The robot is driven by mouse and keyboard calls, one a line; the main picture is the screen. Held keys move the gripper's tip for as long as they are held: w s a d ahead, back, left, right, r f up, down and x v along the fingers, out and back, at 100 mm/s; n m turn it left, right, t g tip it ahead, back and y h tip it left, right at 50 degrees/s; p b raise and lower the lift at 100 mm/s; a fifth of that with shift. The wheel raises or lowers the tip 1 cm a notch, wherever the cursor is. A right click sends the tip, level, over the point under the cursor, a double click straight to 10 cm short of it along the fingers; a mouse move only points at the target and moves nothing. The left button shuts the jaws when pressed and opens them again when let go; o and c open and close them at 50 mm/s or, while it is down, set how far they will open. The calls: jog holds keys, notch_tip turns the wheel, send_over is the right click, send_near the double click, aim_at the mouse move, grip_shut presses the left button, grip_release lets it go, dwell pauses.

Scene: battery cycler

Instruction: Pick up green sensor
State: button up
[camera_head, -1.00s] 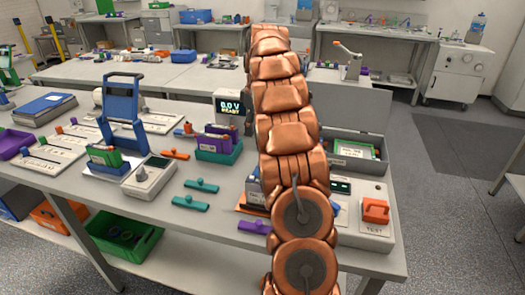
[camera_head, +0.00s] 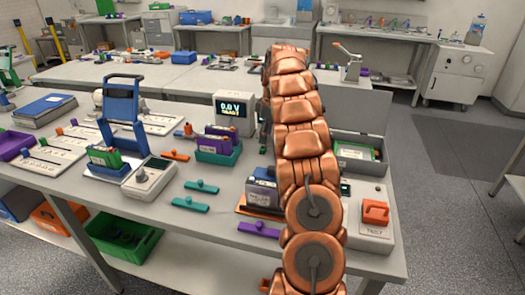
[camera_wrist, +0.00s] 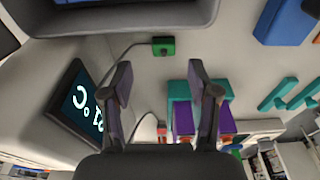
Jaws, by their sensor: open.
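The green sensor (camera_wrist: 163,46) is a small green block with a dark centre and a thin cable, lying on the pale table in the wrist view. My gripper (camera_wrist: 159,73) is open and empty there, and the sensor shows just beyond the gap between its two dark fingertips, apart from both. The cable runs from the sensor to the left, curving past the left finger. In the head view my arm covers most of the gripper, and I cannot make out the sensor.
A cycler with a lit display (camera_head: 235,112) stands left of my arm; its screen also shows in the wrist view (camera_wrist: 80,103). A teal rack (camera_head: 218,153) with purple blocks stands beside it. A grey open case (camera_head: 358,150) and an orange-handled box (camera_head: 375,213) lie right.

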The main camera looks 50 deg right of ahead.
aim_at(263, 148)
jog(key=shift+a+f+p, duration=0.25)
jog(key=shift+f+p, duration=0.25)
jog(key=shift+f, duration=0.5)
jog(key=shift+w+a+f+p, duration=0.15)
jog(key=shift+f+p, duration=0.25)
jog(key=shift+f, duration=1.1)
grip_shut()
